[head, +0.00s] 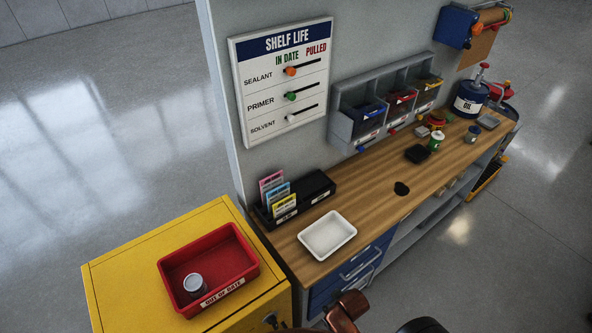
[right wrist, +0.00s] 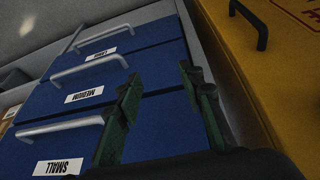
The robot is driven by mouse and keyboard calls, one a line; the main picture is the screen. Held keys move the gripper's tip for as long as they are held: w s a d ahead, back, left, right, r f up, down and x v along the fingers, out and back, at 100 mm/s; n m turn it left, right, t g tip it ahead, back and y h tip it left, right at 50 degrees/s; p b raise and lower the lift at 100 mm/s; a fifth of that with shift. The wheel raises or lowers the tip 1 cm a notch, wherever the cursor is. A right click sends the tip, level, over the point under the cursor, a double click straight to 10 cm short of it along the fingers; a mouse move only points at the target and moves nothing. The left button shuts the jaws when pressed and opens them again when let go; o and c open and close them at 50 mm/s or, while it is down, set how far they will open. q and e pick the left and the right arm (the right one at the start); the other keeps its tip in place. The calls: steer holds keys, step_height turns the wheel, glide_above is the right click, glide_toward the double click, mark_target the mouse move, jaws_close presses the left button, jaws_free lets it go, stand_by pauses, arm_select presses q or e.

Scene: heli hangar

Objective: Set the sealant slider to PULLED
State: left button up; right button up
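The SHELF LIFE board (head: 281,83) hangs on the grey wall, with columns IN DATE and PULLED. The orange sealant slider (head: 290,71) sits at the left, IN DATE end of its dark slot. The green primer slider (head: 291,96) and the white solvent slider (head: 290,117) are also at the left ends of their slots. My right gripper (right wrist: 160,92) shows in the right wrist view, its two green-padded fingers apart with nothing between them, in front of blue drawers. My left gripper cannot be made out in the head view.
The wooden bench (head: 371,190) holds a white tray (head: 327,235), a black card holder (head: 305,191) and small cans. A yellow cabinet (head: 129,277) carries a red OUT OF DATE bin (head: 243,243) with a can (head: 195,284). Blue drawers (right wrist: 100,95) have protruding handles.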

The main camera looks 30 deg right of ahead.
arm_select(q)
steer(key=shift+o, duration=0.4)
steer(key=r+p, duration=0.2)
steer(key=r, duration=0.1)
steer(key=shift+w+r+p, duration=0.25)
steer(key=shift+p, duration=0.15)
arm_select(e)
step_height(320, 180, up, 14)
steer(key=t, duration=0.1)
steer(key=m+t+p, duration=0.2)
steer(key=m+t, duration=0.1)
steer(key=t, duration=1.4)
glide_toward(293, 74)
steer(key=w, duration=0.2)
steer(key=x, duration=0.3)
steer(key=r+p+x, duration=0.1)
steer(key=x, duration=0.2)
steer(key=shift+s, duration=0.15)
steer(key=shift+w+r, duration=0.1)
steer(key=shift+w, duration=0.55)
arm_select(q)
step_height(293, 74, up, 3)
steer(key=shift+r, duration=0.1)
arm_select(e)
steer(key=shift+c, duration=0.4)
